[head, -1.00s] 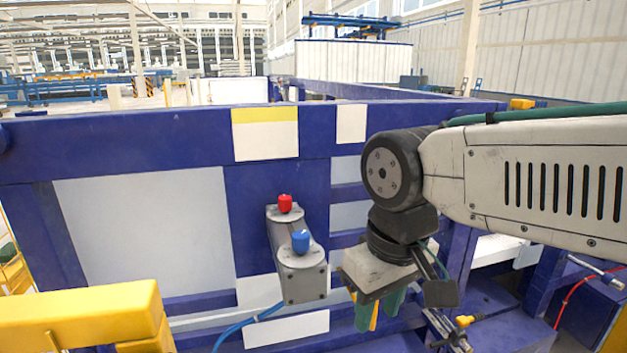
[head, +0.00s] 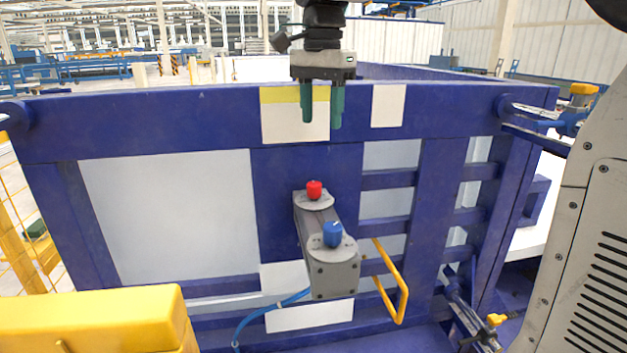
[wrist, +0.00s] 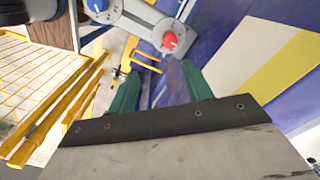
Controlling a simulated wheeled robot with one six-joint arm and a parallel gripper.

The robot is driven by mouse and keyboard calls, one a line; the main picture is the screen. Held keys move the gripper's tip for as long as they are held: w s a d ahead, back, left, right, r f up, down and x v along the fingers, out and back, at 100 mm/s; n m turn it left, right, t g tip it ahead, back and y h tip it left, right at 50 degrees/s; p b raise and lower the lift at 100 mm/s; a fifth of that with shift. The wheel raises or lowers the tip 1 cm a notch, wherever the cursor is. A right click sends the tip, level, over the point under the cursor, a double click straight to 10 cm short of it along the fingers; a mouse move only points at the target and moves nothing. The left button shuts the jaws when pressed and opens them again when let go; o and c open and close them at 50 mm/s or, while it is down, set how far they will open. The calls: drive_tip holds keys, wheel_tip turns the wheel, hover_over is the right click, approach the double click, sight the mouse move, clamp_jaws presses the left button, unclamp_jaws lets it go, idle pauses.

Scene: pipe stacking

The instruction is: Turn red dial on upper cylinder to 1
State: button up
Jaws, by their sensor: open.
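The red dial (head: 314,190) sits on the far upper end of a grey housing (head: 326,245) fixed to the blue frame. A blue dial (head: 332,234) sits on the nearer end of the same housing. My gripper (head: 322,124) is open and empty, its green fingers pointing down, above the red dial and apart from it. In the wrist view the red dial (wrist: 170,40) shows beyond the gap between the green fingers (wrist: 160,85), with the blue dial (wrist: 97,5) at the upper left edge. No number markings around the red dial are legible.
The blue frame (head: 160,120) with white panels stands behind the housing. A yellow bent handle (head: 402,290) is right of it. A yellow block (head: 90,318) fills the lower left. A blue hose (head: 262,310) runs below the housing. The space between gripper and dial looks clear.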

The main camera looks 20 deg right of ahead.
sight(314, 183)
drive_tip(key=shift+m, duration=0.5)
drive_tip(key=f, duration=0.5)
drive_tip(key=w+f, duration=0.1)
drive_tip(key=f, duration=0.4)
drive_tip(key=w+f, duration=0.1)
drive_tip(key=f, duration=0.4)
drive_tip(key=shift+w+a, duration=0.15)
drive_tip(key=shift+a, duration=0.05)
drive_tip(key=c, duration=1)
